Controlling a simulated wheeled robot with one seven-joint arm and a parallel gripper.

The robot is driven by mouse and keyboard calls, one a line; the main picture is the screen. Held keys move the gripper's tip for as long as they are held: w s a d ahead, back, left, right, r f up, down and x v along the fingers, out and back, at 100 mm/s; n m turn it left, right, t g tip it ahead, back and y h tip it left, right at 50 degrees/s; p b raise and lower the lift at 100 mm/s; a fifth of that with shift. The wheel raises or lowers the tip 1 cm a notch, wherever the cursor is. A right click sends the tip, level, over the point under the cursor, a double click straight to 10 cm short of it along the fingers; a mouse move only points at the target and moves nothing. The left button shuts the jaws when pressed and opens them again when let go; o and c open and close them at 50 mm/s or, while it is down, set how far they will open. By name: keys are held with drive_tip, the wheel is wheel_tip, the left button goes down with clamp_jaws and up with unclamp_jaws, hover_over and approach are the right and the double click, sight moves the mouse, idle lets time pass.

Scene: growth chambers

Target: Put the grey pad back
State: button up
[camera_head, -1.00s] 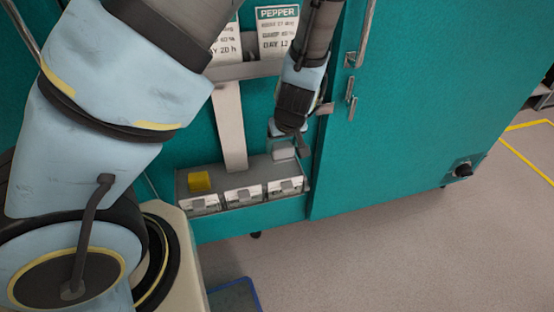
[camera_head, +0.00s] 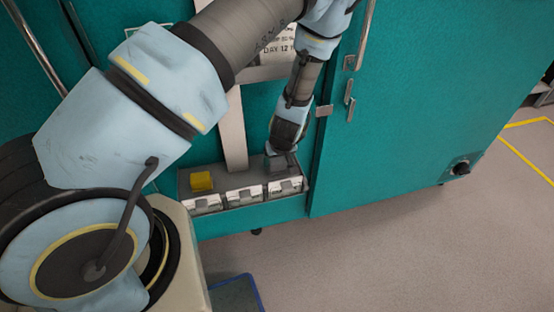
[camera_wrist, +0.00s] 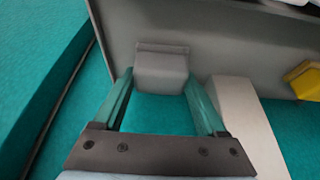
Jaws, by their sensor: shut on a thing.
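The grey pad (camera_head: 274,162) is a small block at the right end of the grey shelf (camera_head: 233,181) on the teal cabinet. My gripper (camera_head: 284,152) is above the shelf, pointing down, with its fingers on the pad. In the wrist view the grey pad (camera_wrist: 162,70) is between the two greenish fingertips of my gripper (camera_wrist: 161,80), one on each side. Behind it is the grey surface of the shelf (camera_wrist: 225,40). I cannot tell whether the pad's underside touches the shelf.
A yellow block (camera_head: 201,181) sits at the shelf's left end. Several white labelled fronts line the shelf's front edge, including a middle one (camera_head: 244,196). A pale vertical strip (camera_head: 235,130) rises behind the shelf. The cabinet door (camera_head: 400,110) with handles is right. Floor at right is clear.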

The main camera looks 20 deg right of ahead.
drive_tip(key=shift+w+f+p, duration=0.15)
drive_tip(key=shift+f+p, duration=0.05)
drive_tip(key=shift+p, duration=0.15)
drive_tip(key=shift+f, duration=0.25)
drive_tip(key=shift+f, duration=0.15)
drive_tip(key=o, duration=1.4)
drive_tip(key=b+v, duration=0.1)
drive_tip(key=v, duration=1.1)
drive_tip(key=shift+w+b, duration=0.1)
drive_tip(key=shift+b, duration=0.2)
